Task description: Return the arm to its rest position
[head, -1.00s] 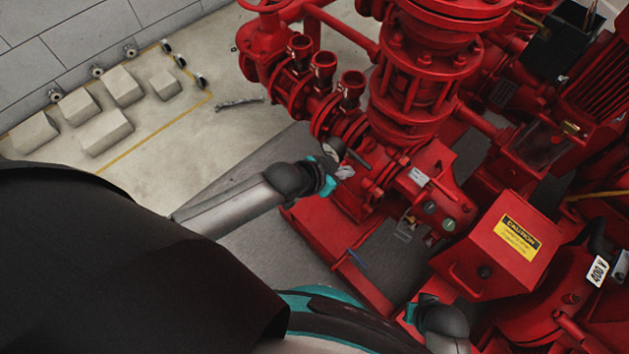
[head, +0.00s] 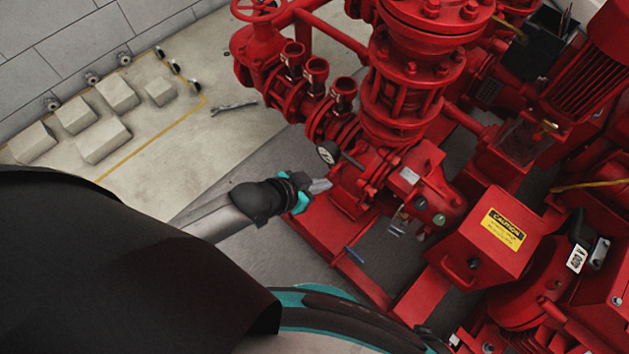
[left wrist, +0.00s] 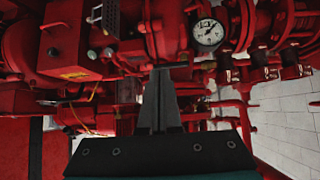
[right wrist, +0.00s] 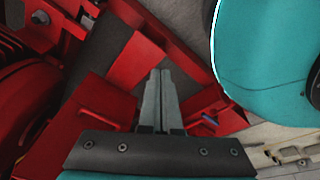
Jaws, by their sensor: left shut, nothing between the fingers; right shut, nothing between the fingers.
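My left gripper (head: 320,186) is shut and empty in the head view, just left of the red pump pipework. In the left wrist view its closed fingers (left wrist: 160,100) point at the red pumpset, with a round gauge (left wrist: 207,33) to their upper right. My right gripper is outside the head view. In the right wrist view its closed fingers (right wrist: 160,100) are empty, above the red base frame (right wrist: 108,98). My own teal part shows at the upper right there.
The red pumpset (head: 415,100) fills the right of the head view, with a yellow caution label (head: 503,230) on a red box. Pale blocks (head: 103,139) stand on the floor at left.

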